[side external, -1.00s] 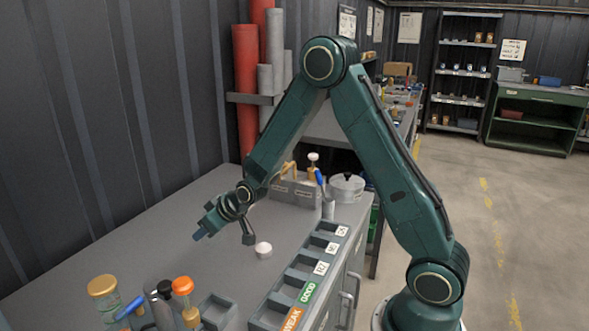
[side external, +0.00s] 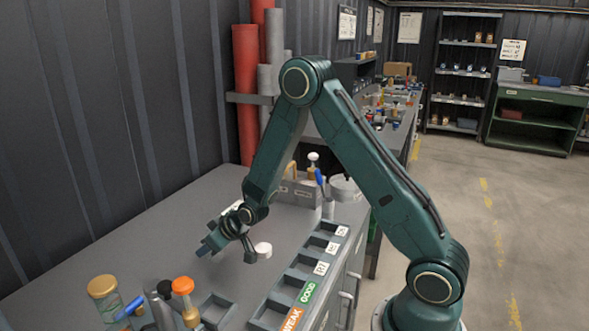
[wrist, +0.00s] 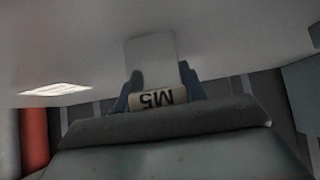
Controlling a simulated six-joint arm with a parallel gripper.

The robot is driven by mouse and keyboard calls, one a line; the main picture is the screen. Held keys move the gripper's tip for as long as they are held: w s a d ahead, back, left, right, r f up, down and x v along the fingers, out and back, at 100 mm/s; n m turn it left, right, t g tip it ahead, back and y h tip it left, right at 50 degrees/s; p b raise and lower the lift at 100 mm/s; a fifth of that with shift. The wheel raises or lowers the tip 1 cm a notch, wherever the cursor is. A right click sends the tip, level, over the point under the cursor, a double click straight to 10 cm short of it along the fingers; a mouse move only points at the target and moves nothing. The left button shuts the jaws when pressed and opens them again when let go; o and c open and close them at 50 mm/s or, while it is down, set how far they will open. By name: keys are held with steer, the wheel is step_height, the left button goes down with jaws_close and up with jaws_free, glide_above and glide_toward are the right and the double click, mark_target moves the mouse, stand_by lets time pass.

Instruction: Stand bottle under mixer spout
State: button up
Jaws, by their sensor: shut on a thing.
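My gripper (side external: 210,244) is low over the grey bench, its blue fingers pointing left. In the wrist view my gripper (wrist: 160,92) is shut on a pale bottle (wrist: 150,62) with a label reading M5, upside down in that picture. The bottle is hidden in the side view, so I cannot tell its tilt or whether it touches the bench. A small white round piece (side external: 263,250) sits on the bench just right of my gripper. I cannot make out with certainty which thing is the mixer spout.
A gold-lidded jar (side external: 103,288) and an orange-capped bottle (side external: 183,288) stand at the front left. A grey compartment rack (side external: 297,272) with GOOD and WEAK labels lies along the right edge. A grey holder (side external: 297,190) stands behind. The bench's left middle is clear.

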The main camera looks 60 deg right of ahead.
steer(key=shift+f, duration=0.15)
steer(key=o, duration=1)
steer(key=shift+r, duration=0.2)
steer(key=shift+s+r, duration=0.35)
steer(key=shift+r, duration=0.05)
steer(key=shift+v, duration=5.45)
